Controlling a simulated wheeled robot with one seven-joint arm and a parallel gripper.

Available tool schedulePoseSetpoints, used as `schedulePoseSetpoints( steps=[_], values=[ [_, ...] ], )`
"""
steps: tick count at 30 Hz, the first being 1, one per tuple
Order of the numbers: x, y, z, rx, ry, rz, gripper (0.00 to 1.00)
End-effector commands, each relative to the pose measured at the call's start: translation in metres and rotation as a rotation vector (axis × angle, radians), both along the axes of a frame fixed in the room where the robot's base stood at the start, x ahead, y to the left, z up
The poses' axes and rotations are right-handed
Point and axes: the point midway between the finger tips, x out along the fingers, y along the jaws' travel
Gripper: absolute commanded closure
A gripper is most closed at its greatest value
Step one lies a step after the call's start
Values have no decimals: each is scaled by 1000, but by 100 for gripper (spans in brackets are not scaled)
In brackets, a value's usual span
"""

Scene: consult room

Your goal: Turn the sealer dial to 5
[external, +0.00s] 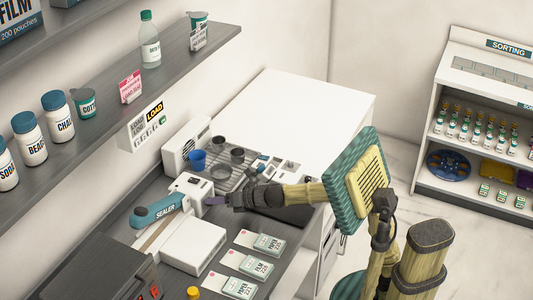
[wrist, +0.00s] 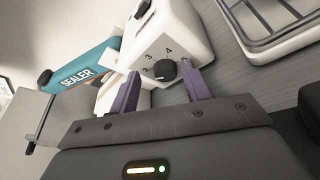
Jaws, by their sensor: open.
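The sealer (external: 160,210) stands on the grey counter, with a teal arm and a white housing (external: 193,188). In the wrist view its teal arm (wrist: 85,70) is at the left. The round black dial (wrist: 163,70) is on the white housing's face, with printed numbers around it; 3 and 4 read most clearly above it. I cannot tell which number the dial points at. My gripper (wrist: 160,75) is open, its two purple fingertips on either side of the dial; contact cannot be told. In the external view my gripper (external: 216,200) is beside the housing and the dial is hidden.
A metal rack (external: 222,182) with several cups lies behind my gripper. A white box (external: 194,248) and several pouch cards (external: 250,265) lie in front. A shelf (external: 150,85) with bottles overhangs the counter's wall side. The white counter top (external: 290,110) beyond is clear.

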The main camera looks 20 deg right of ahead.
Motion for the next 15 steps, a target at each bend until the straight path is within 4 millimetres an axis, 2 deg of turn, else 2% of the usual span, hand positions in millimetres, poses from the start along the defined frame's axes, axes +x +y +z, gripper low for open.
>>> schedulePoseSetpoints(
  steps=[1,15],
  values=[
    [0,0,11,1,-1,-1,52],
    [0,0,64,1,-1,0,52]
  ],
)
